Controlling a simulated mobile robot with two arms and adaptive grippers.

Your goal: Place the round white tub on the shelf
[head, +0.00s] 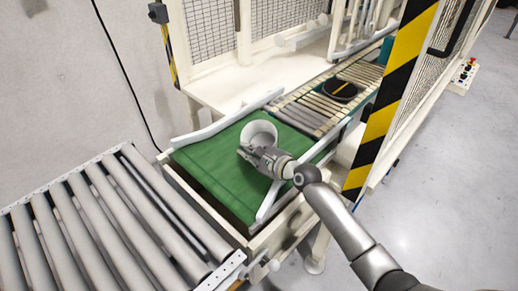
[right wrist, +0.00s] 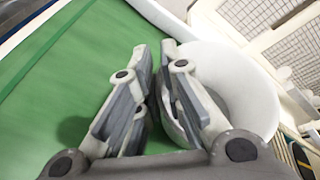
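The round white tub (head: 260,129) is at the far part of the green conveyor belt (head: 212,168). In the right wrist view the tub (right wrist: 240,85) fills the right side, its open side partly hidden by a finger. My right gripper (head: 243,150) is at the tub's near-left edge. In the wrist view its fingers (right wrist: 157,58) are almost together, with the tub's wall between them. Whether the tub touches the belt is unclear. A flat cream surface (head: 213,91) lies behind the belt; I cannot tell if it is the shelf. My left gripper is out of view.
Grey rollers (head: 95,225) lead up to the belt from the left. Pale guide rails (head: 222,124) edge the belt. Beyond it, a narrow roller line carries a dark round object (head: 340,90). A yellow-black striped post (head: 385,115) and mesh fencing (head: 208,25) limit room.

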